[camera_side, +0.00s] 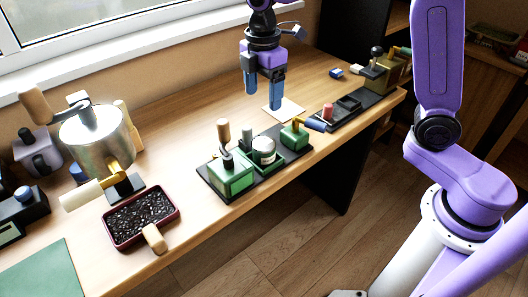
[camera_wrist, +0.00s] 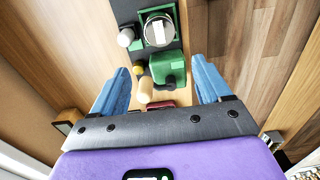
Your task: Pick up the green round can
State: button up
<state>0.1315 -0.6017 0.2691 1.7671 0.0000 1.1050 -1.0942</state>
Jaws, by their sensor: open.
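A round can (camera_side: 264,151) with a pale top sits in a square green holder (camera_side: 279,166) on the dark board near the bench's front edge. The can also shows in the wrist view (camera_wrist: 158,31) at the top, with a pale patch on its lid. Its side looks grey-green; its exact colour is hard to tell. My gripper (camera_side: 262,100) hangs above the bench, behind and higher than the can, with blue fingers apart and nothing between them. In the wrist view, my gripper (camera_wrist: 160,68) has its fingers on either side, with the can beyond them.
A green box with a lever (camera_side: 230,178) stands left of the can, and a smaller green box (camera_side: 293,135) stands right. A pale cylinder (camera_wrist: 126,37) is close beside the can. A metal pot (camera_side: 97,137) and bean tray (camera_side: 140,216) are farther left. A white sheet (camera_side: 284,109) lies behind.

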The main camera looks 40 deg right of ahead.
aim_at(265, 143)
jog(key=f, duration=1.2)
jog(key=shift+w+f, duration=0.1)
jog(key=shift+w, duration=0.1)
jog(key=f, duration=0.4)
jog(key=shift+s+d, duration=0.2)
jog(key=shift+f, duration=0.65)
jog(key=c, duration=1.2)
jog(key=shift+c, duration=0.2)
jog(key=shift+r, duration=0.1)
